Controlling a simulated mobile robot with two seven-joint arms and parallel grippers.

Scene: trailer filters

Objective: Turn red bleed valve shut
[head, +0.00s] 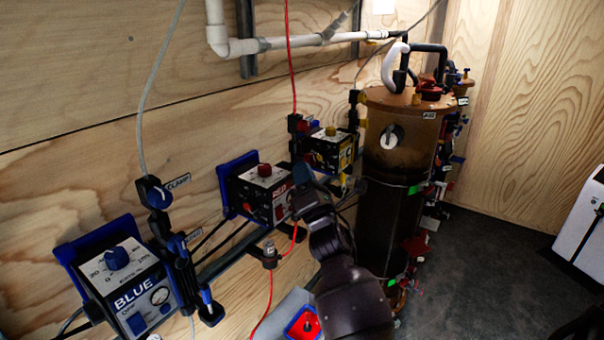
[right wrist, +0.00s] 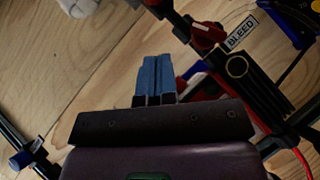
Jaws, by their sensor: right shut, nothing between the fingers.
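My right gripper (head: 302,176) reaches up to the wall by the red-marked pump box (head: 262,190). In the right wrist view its blue fingers (right wrist: 157,80) are together with nothing between them. A black fitting with red parts (right wrist: 237,68) and a BLEED label (right wrist: 242,33) lies just right of the fingertips. A red handle-like part (right wrist: 208,34) shows above and right of the tips. I cannot tell its exact turn angle or whether the fingers touch it. In the head view my gripper hides much of this fitting. My left gripper is not in view.
The blue pump box (head: 128,285) with CLAMP valve (head: 157,193) stands at left. The yellow-marked box (head: 330,150) and tall brown filter column (head: 395,190) stand close beyond my gripper. A red line (head: 291,60) hangs down the wall. Open floor (head: 480,270) lies at right.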

